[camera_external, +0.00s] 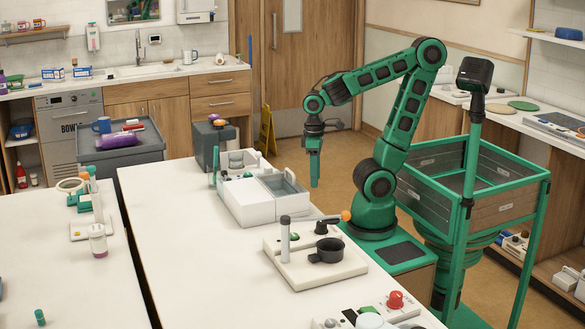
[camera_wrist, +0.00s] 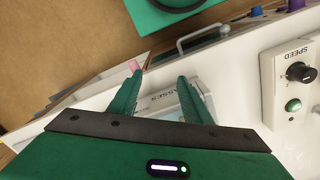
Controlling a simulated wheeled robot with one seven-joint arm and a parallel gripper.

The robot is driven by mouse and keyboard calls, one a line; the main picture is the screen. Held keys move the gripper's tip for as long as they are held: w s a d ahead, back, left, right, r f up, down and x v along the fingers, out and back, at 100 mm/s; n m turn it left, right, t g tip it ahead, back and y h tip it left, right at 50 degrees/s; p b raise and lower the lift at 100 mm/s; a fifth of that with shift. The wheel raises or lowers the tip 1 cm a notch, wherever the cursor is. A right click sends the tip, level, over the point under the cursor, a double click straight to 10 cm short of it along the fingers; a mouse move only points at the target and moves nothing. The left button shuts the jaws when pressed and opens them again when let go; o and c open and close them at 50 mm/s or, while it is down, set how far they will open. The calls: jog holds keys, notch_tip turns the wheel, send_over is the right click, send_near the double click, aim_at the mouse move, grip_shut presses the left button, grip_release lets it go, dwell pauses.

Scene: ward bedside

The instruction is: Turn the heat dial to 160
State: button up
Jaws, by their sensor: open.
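No dial that I can read as marked for heat shows. In the wrist view a white panel labelled SPEED carries a black knob (camera_wrist: 301,72) with a green button (camera_wrist: 293,105) below it; its scale is too small to read. In the external view a red knob (camera_external: 395,299) sits on a unit at the table's front edge, its markings unreadable. My gripper (camera_external: 315,183) points down, beside the white lidded unit (camera_external: 246,208). In the wrist view my gripper (camera_wrist: 160,76) is open with nothing between its fingers, left of the SPEED panel.
A white base (camera_external: 292,272) holds a black cup (camera_external: 327,250) and an upright tube (camera_external: 285,238). A grey box (camera_external: 212,145) stands at the table's far end. The left part of the white table (camera_external: 185,255) is clear. A metal handle (camera_wrist: 204,38) shows in the wrist view.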

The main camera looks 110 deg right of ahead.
notch_tip(320, 180, up, 14)
jog(key=w+a+r+n, duration=0.3)
jog(key=w+a+n, duration=0.5)
jog(key=w+n, duration=0.3)
jog(key=w+a+r+n, duration=0.1)
jog(key=w+a+n, duration=0.8)
jog(key=a, duration=0.6)
jog(key=n, duration=1.9)
send_over(396, 294)
notch_tip(396, 294, down, 9)
notch_tip(396, 294, down, 11)
jog(key=shift+f, duration=0.1)
